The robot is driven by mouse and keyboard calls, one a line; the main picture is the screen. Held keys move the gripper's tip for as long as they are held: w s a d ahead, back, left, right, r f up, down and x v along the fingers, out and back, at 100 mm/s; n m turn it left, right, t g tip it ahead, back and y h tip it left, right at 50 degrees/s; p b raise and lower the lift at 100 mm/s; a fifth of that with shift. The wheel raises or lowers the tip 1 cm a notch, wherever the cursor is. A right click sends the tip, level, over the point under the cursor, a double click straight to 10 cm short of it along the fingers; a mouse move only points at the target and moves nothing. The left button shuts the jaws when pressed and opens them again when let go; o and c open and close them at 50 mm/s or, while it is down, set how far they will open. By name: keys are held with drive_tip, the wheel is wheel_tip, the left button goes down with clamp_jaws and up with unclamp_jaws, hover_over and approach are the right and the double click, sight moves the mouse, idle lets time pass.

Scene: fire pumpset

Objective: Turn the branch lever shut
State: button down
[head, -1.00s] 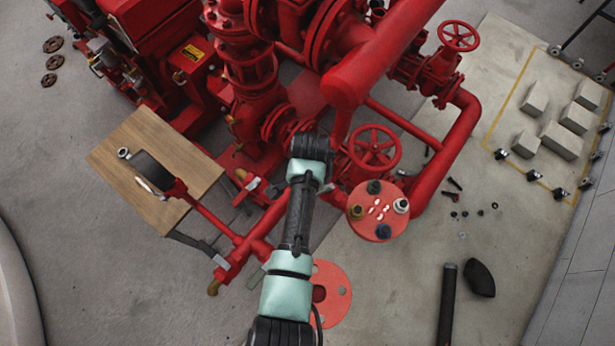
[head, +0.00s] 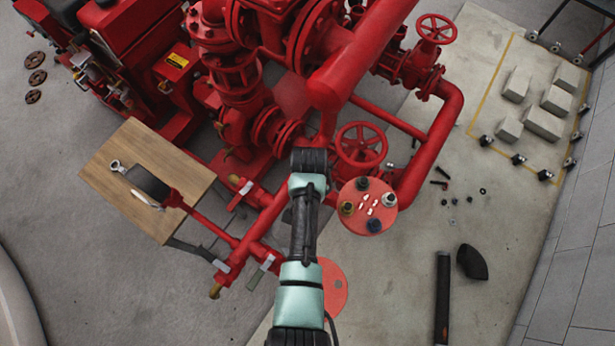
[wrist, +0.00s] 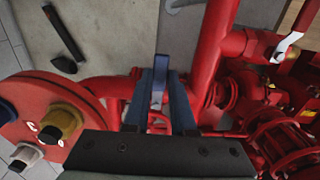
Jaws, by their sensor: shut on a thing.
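In the wrist view my gripper (wrist: 161,66) has its two dark blue fingers close on either side of a narrow grey-blue bar (wrist: 158,90), which appears to be the branch lever's handle. The bar stands upright between the fingers. In the head view my own wrist covers the gripper and the held lever. A pale lever on a brass valve (wrist: 287,46) shows apart at the upper right of the wrist view. In the head view other grey levers sit on the red branch pipes, one at the lower left (head: 221,265) and one (head: 246,187) above it.
A red handwheel (head: 361,145) and a round red flange with bolts (head: 368,206) lie close right of my arm. Thick red pipes (head: 365,55) surround the wrist. A wooden table (head: 150,175) stands left.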

drive_tip(key=c, duration=0.7)
unclamp_jaws()
drive_tip(key=shift+c, duration=0.2)
drive_tip(key=shift+r, duration=0.1)
wheel_tip(320, 180, up, 13)
